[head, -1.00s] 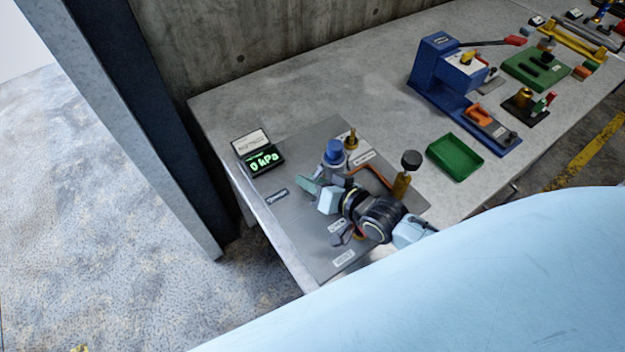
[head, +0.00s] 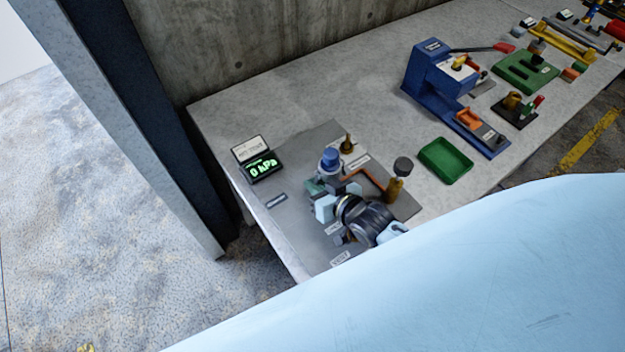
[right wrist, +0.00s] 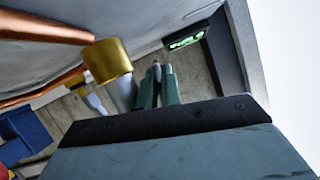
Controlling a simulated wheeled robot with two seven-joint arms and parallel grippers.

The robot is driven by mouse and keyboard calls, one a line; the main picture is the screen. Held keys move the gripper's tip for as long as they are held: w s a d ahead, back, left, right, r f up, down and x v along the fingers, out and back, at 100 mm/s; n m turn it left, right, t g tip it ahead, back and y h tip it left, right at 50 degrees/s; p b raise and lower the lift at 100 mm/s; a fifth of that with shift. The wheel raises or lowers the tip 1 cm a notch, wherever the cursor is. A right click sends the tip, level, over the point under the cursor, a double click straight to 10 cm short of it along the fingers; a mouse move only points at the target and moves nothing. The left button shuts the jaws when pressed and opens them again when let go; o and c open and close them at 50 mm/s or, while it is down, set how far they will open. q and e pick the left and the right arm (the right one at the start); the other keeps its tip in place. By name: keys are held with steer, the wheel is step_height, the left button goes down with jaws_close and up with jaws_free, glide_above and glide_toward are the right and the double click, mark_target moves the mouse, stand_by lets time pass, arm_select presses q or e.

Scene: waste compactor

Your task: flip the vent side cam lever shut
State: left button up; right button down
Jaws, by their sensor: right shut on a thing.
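My right gripper (head: 315,190) is over the grey metal panel (head: 290,225), just below and left of the blue-capped fitting (head: 330,157). In the right wrist view, its green fingers (right wrist: 157,85) are close together around a narrow grey piece (right wrist: 157,71), which I take to be the vent side cam lever. Most of the lever is hidden by the fingers, and its angle cannot be told. In the right wrist view, a brass collar (right wrist: 107,61) on a grey fitting is close beside the fingers. My left gripper is out of view.
A gauge display (head: 262,167) reading 0 hPa stands at the panel's back left. A green tray (head: 446,160) and a blue press (head: 432,80) stand to the right.

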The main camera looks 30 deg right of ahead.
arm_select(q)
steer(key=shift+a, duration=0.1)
arm_select(e)
steer(key=c, duration=1.6)
jaws_free()
steer(key=shift+d, duration=0.15)
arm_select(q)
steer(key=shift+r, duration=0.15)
